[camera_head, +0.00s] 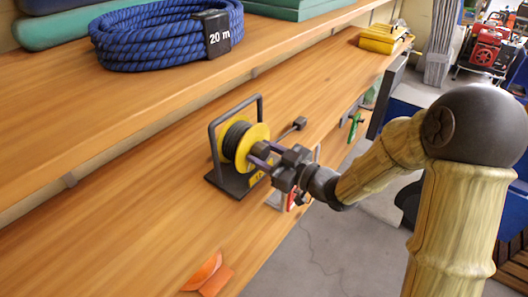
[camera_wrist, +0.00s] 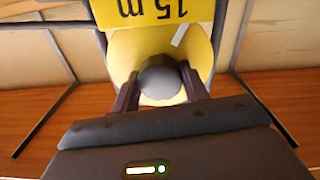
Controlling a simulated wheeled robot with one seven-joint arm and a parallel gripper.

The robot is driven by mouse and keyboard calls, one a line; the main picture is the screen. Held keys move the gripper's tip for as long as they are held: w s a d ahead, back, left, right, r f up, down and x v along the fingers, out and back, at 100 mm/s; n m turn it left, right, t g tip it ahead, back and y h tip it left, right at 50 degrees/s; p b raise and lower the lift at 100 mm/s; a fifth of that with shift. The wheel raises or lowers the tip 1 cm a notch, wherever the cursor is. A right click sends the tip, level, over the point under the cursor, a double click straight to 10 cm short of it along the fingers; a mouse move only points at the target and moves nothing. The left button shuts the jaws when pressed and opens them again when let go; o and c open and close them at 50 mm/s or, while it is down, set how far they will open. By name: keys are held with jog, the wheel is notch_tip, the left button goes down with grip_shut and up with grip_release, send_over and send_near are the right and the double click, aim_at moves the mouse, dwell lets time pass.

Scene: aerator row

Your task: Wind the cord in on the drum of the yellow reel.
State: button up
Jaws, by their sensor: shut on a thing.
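The yellow reel (camera_head: 257,133) stands upright in a dark frame on the lower wooden shelf. Dark cord (camera_head: 236,140) is wound on its drum. My gripper (camera_head: 262,157) reaches the reel from the right and is shut on a round dark grey knob on the reel's face. In the wrist view the knob (camera_wrist: 160,78) sits between the two fingers of my gripper (camera_wrist: 160,92), in front of the yellow disc (camera_wrist: 202,50). A yellow label (camera_wrist: 150,12) reading "15 m" shows there upside down. A dark plug-like piece (camera_head: 299,123) lies on the shelf behind the reel.
A blue rope coil (camera_head: 150,38) tagged "20 m" lies on the upper shelf. An orange folded piece (camera_head: 205,272) lies near the lower shelf's front edge. A green-handled item (camera_head: 354,125) and a yellow case (camera_head: 383,38) are further back. The lower shelf left of the reel is clear.

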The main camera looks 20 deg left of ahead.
jog(key=o, duration=1)
jog(key=p+v, duration=0.1)
jog(key=v, duration=1.6)
jog(key=shift+d+f, duration=0.1)
jog(key=shift+d, duration=0.15)
